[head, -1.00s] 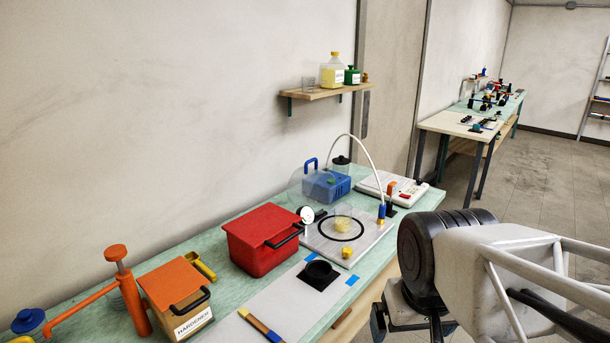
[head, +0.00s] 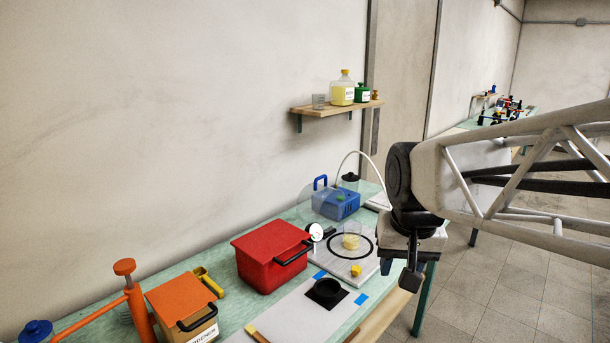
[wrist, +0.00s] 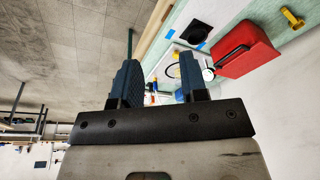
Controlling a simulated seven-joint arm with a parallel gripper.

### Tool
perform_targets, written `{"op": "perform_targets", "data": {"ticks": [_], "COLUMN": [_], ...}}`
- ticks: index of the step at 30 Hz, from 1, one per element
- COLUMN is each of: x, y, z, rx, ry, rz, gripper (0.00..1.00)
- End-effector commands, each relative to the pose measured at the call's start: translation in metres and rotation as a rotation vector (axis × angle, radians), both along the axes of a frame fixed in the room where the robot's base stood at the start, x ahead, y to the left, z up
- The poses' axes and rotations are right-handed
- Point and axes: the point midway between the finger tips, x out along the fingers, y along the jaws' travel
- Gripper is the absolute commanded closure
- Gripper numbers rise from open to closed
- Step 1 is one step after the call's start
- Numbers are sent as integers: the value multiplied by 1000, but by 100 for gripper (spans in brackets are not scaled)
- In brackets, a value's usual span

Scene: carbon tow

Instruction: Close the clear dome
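The clear dome (head: 322,204) is faint in the head view, a see-through round shape standing tilted up at the back of the grey base plate (head: 340,264), in front of the blue box. The plate carries a black ring (head: 366,253), with a clear cup (head: 351,241) holding yellowish liquid inside it. A yellow knob (head: 357,270) sits at the plate's front. My gripper (head: 412,278) is to the right of the plate, past the bench's front edge, and apart from the dome. In the wrist view my gripper (wrist: 160,75) has its two fingers spread with nothing between them.
A red box (head: 268,258) with a black handle stands left of the plate, with a gauge (head: 315,232) between. A blue box (head: 340,204) and white hose (head: 362,155) are behind. A black round dish (head: 326,291) lies in front. A shelf (head: 335,107) with bottles hangs above.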

Motion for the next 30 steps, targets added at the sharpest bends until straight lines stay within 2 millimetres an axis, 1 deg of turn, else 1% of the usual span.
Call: {"op": "perform_targets", "data": {"ticks": [1,6,15,21,30], "x": [13,53,125,173,246], "y": [1,3,8,12,18], "z": [5,22,45,56,67], "rx": [5,20,45,63,88], "ry": [3,8,21,29,43], "rz": [-10,-51,-121,-167,-237], "gripper": [60,60,60,60,60]}}
